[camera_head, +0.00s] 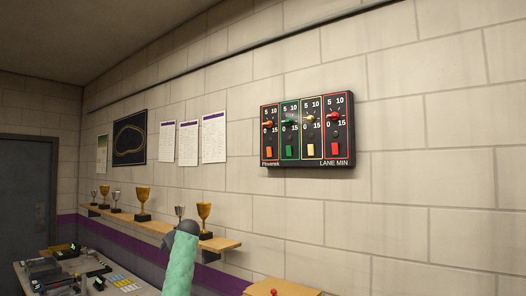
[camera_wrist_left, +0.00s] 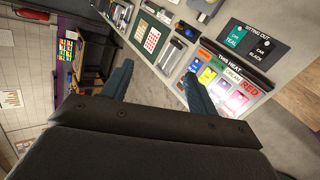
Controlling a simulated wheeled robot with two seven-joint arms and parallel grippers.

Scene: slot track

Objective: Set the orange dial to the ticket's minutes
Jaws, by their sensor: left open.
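The orange dial (camera_head: 268,125) is the leftmost dial on a black wall panel, beside green (camera_head: 289,123), yellow (camera_head: 310,119) and red (camera_head: 333,117) dials. The scales read 0, 5, 10 and 15; the orange pointer's exact setting is too small to read. An orange switch (camera_head: 269,150) sits below the dial. My left gripper (camera_head: 186,230) is low in the head view, left of and below the panel, well apart from it. In the left wrist view its fingers (camera_wrist_left: 156,74) are spread with nothing between them. I cannot make out a ticket with minutes.
A wall shelf (camera_head: 225,244) with trophies (camera_head: 204,215) runs behind my left gripper. Papers (camera_head: 213,138) and a framed track picture (camera_head: 129,138) hang left of the panel. In the left wrist view a "THIS HEAT" board (camera_wrist_left: 232,68) with coloured cards lies on the counter. The wall around the panel is clear.

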